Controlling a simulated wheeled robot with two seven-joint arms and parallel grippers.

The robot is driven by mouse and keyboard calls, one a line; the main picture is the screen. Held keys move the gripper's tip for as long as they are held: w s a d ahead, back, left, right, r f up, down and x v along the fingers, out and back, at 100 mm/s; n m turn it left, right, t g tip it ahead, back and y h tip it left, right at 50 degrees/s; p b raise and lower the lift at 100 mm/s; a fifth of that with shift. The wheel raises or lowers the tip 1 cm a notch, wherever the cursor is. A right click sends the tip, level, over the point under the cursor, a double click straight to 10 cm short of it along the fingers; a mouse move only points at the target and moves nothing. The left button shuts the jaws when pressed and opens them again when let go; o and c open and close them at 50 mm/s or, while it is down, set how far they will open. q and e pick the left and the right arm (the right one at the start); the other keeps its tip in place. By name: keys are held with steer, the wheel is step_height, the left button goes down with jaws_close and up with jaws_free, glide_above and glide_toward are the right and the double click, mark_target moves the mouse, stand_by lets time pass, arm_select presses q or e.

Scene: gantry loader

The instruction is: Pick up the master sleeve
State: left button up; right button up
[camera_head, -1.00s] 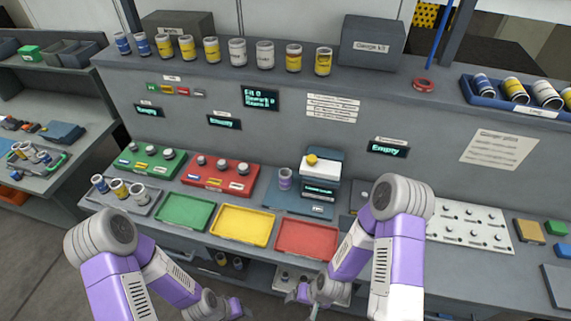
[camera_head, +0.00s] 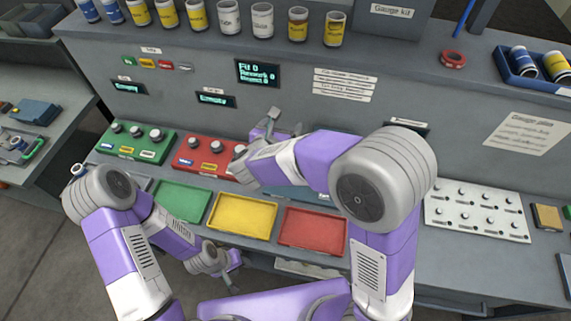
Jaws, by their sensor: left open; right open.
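No sleeve marked as the master can be made out. The purple-banded sleeve that stood on the blue-grey gauge station (camera_head: 318,198) is hidden behind my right arm and gripper. My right gripper (camera_head: 277,124) is open over the back of the bench, near that station, between the red block tray and the back panel. What lies between its fingers cannot be made out. My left gripper (camera_head: 232,272) is open and low in front of the bench edge, below the yellow tray, away from any sleeve.
Green (camera_head: 182,201), yellow (camera_head: 243,217) and red (camera_head: 313,230) trays line the bench front, empty. Behind are a green rack (camera_head: 135,146) and a red rack (camera_head: 196,153) with knobs. Several sleeves (camera_head: 229,17) stand on the upper shelf. A white peg board (camera_head: 476,211) lies right.

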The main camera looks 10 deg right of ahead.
steer(key=shift+m, duration=0.5)
steer(key=f+b, duration=1.2)
steer(key=f, duration=0.1)
steer(key=f+b, duration=0.7)
steer(key=shift+s+f, duration=0.1)
steer(key=shift+s, duration=0.3)
steer(key=shift+f, duration=0.15)
steer(key=b+x, duration=0.1)
steer(key=x, duration=0.6)
steer(key=shift+w+f+b, duration=0.15)
steer(key=shift+w+b, duration=0.1)
steer(key=shift+b, duration=0.05)
steer(key=c, duration=1.3)
steer(key=shift+c, duration=0.8)
